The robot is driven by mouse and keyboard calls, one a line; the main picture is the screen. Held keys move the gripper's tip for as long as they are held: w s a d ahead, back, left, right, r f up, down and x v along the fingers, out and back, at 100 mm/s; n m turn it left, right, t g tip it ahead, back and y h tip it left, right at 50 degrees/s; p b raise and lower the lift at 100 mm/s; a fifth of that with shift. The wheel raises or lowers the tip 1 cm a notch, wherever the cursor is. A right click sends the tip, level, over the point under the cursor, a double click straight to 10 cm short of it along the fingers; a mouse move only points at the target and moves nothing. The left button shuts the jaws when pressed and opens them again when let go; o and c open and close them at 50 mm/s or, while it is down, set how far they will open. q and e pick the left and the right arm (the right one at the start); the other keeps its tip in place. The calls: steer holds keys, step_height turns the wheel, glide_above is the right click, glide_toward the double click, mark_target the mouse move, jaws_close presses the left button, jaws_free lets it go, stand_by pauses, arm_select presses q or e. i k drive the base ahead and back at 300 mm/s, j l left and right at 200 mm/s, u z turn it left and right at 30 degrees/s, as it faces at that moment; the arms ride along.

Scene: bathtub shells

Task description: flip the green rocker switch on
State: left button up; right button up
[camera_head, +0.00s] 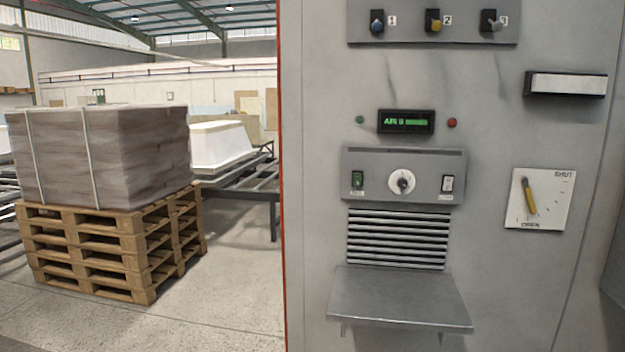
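The green rocker switch (357,180) is at the left of a grey control panel (420,163) on the front of a tall grey cabinet. Whether it is on or off is too small to tell. A white round dial (401,182) sits in the middle of the panel. A white rocker switch (447,184) is at its right. A small display with green text (405,121) is above the panel. Neither of my grippers shows in the head view.
A metal shelf (400,298) juts out below the vent slats. A yellow lever (529,197) on a white plate and a black-and-white bar (567,84) are at the right. Several toggles line the top. A loaded pallet stack (95,245) stands at the left.

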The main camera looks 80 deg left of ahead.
mark_target(357, 177)
steer(key=u, duration=2.25)
steer(key=k+u, duration=0.2)
steer(key=k+j, duration=0.1)
steer(key=j+z, duration=0.25)
steer(key=j, duration=0.55)
steer(key=j+z, duration=0.25)
steer(key=j, duration=0.6)
steer(key=k, duration=0.05)
